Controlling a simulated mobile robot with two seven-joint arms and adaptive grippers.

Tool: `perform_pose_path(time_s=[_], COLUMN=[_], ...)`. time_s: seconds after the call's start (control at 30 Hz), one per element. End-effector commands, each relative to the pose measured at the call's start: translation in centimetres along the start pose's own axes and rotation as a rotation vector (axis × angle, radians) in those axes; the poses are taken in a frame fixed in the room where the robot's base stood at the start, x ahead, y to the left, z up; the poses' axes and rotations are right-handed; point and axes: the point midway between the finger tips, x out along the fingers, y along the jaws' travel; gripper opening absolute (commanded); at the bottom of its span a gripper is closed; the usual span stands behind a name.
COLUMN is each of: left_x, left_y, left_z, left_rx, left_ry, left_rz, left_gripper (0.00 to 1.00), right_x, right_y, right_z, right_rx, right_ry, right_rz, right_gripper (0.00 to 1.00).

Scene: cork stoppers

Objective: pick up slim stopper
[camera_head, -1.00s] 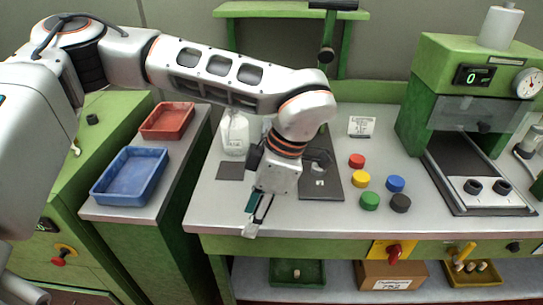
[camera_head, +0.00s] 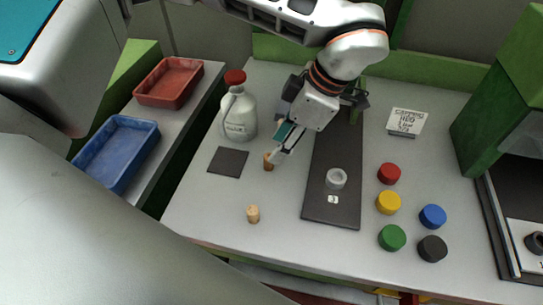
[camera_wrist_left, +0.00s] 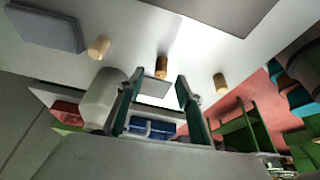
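A slim brown cork stopper (camera_head: 268,161) stands on the grey table beside my left gripper's fingertips in the head view. In the left wrist view the brown stopper (camera_wrist_left: 161,67) lies ahead, in line with the gap between the fingers. My left gripper (camera_head: 279,150) is open and empty, its two fingers (camera_wrist_left: 158,95) spread apart in the wrist view. A paler stopper (camera_head: 253,214) stands nearer the table's front edge. The wrist view shows two other stoppers, one at left (camera_wrist_left: 98,47) and one at right (camera_wrist_left: 220,83). My right gripper is not in view.
A white bottle with a red cap (camera_head: 238,112) stands behind a dark square mat (camera_head: 228,162). A dark board (camera_head: 328,205) with a small grey ring (camera_head: 336,179) lies to the right, then several coloured caps (camera_head: 389,203). Blue (camera_head: 152,140) and red (camera_head: 198,68) trays are at left.

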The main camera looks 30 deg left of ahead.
Motion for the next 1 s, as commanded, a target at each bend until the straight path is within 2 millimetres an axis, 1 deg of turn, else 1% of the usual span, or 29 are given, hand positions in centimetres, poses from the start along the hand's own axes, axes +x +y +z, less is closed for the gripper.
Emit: perform_pose_path(time_s=[0.1, 0.17, 0.3, 0.4, 0.5, 0.7, 0.73, 0.87, 0.9, 1.0], left_x=[1.2, 2.0, 4.1, 5.2, 5.7, 5.7, 5.7, 5.7, 5.7, 5.7], left_y=[-0.1, -0.2, -0.3, -0.3, -0.3, -0.3, -0.3, -0.2, -0.2, -0.2], left_z=[-0.1, -0.2, -0.4, -0.4, -0.4, -0.4, -0.4, -0.4, -0.4, -0.4], left_rx=[0.001, 0.001, 0.001, 0.000, 0.001, 0.001, 0.001, 0.001, 0.000, 0.000], left_ry=[0.000, 0.000, 0.000, 0.000, 0.000, -0.001, -0.001, -0.001, -0.001, -0.001], left_rz=[-0.002, -0.002, -0.002, -0.001, 0.000, 0.001, 0.001, 0.001, 0.001, 0.001], left_gripper=[0.36, 0.36, 0.36, 0.36, 0.36, 0.36, 0.33, 0.13, 0.10, 0.10], right_x=[0.0, 0.0, 0.1, 0.2, 0.2, 0.2, 0.2, 0.2, 0.2, 0.2], right_y=[-0.2, -0.2, -0.1, 0.0, 0.0, 0.1, 0.1, 0.1, 0.1, 0.1], right_z=[0.2, 0.1, -0.2, -0.3, -0.4, -0.4, -0.4, -0.4, -0.5, -0.5], right_rx=[0.000, 0.000, -0.001, -0.002, -0.002, -0.002, -0.002, -0.002, -0.002, -0.002], right_ry=[-0.003, -0.002, 0.003, 0.006, 0.007, 0.008, 0.008, 0.008, 0.009, 0.009], right_rz=[-0.002, -0.002, -0.001, 0.000, 0.001, 0.002, 0.002, 0.002, 0.002, 0.003], right_gripper=[0.40, 0.40, 0.40, 0.40, 0.40, 0.40, 0.40, 0.40, 0.40, 0.40])
